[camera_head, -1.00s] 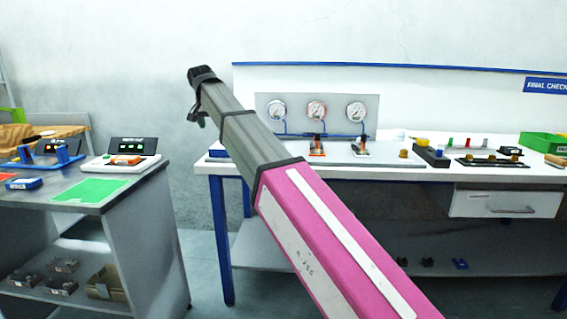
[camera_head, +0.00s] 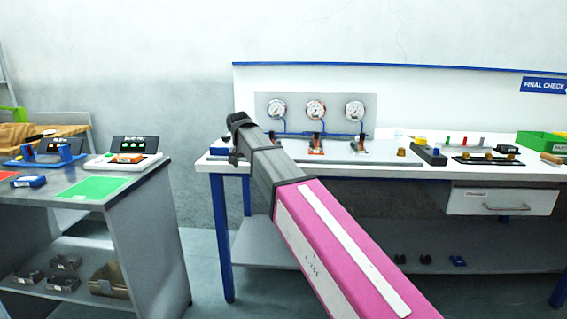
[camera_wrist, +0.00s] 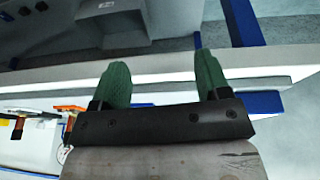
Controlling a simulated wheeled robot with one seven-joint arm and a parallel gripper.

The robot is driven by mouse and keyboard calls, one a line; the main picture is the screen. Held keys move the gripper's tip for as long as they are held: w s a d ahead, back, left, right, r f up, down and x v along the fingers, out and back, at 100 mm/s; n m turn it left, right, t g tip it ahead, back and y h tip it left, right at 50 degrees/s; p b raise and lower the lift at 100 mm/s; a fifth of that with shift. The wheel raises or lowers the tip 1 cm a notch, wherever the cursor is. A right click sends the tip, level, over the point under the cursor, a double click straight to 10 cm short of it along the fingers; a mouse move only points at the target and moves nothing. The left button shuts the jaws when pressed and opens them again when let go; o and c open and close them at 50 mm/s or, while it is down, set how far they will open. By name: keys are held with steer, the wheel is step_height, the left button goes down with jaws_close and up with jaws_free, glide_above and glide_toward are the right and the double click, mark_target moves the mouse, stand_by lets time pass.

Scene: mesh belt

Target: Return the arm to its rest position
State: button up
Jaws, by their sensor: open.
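My arm, pink near the base and grey toward the end, reaches up and left across the middle of the head view. Its end, in front of the left part of the white bench (camera_head: 450,172), hides the fingers there. In the wrist view my gripper (camera_wrist: 160,82) is open, with two green fingers well apart and nothing between them. The bench's edge passes behind the fingers in that view.
Three gauges (camera_head: 315,110) stand on a panel at the back of the bench. A drawer (camera_head: 500,202) hangs under its right part. A grey table (camera_head: 130,190) with a green mat (camera_head: 92,188) stands at the left. A floor gap separates the two.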

steer(key=s+d+f+g, duration=0.1)
steer(key=s+d+f, duration=0.1)
steer(key=d+f, duration=0.9)
steer(key=s+d+f+g, duration=0.1)
steer(key=s+d+f, duration=0.9)
steer(key=f, duration=0.3)
steer(key=s+d+f+g, duration=0.1)
steer(key=s+d+f, duration=0.9)
steer(key=d+f, duration=0.2)
steer(key=shift+d+f+n+g+y, duration=0.25)
steer(key=shift+f+n+g+y, duration=0.05)
steer(key=shift+f+y, duration=0.1)
